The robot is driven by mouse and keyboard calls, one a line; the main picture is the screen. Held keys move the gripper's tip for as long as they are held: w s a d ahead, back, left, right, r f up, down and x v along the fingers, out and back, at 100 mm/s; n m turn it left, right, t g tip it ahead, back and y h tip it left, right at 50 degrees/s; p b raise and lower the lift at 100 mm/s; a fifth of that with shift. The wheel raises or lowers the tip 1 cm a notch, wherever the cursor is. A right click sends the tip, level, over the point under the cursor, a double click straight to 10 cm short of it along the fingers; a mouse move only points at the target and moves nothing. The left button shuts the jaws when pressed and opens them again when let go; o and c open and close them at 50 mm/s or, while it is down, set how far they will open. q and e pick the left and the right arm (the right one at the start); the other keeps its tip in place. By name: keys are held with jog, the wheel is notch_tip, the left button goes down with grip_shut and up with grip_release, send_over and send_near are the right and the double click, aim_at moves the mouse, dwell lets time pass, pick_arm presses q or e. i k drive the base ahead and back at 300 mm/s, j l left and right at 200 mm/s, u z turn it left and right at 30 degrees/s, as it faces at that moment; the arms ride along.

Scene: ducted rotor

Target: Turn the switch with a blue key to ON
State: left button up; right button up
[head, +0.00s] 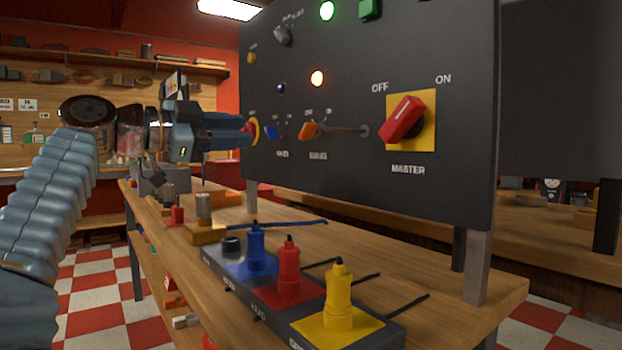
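The dark upright panel (340,170) carries a small switch with a blue key (271,132) low on its left part. The blue key looks tilted, and its small labels are too blurred to read. My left gripper (246,132) points at the panel's left part, just left of the blue key. Its fingertips are close to a red and yellow round control (255,130); I cannot tell whether they touch it. The gap between the fingers is not clear from this side. My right gripper is not in view.
Right of the blue key are an orange lever (309,131) and a red MASTER switch (402,119) on a yellow plate. Blue (255,249), red (289,270) and yellow (339,298) upright pieces stand on a dark block on the wooden bench (450,285), below the panel.

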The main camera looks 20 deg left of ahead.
aim_at(273, 134)
jog(key=k+j, duration=1.15)
jog(key=k, duration=0.15)
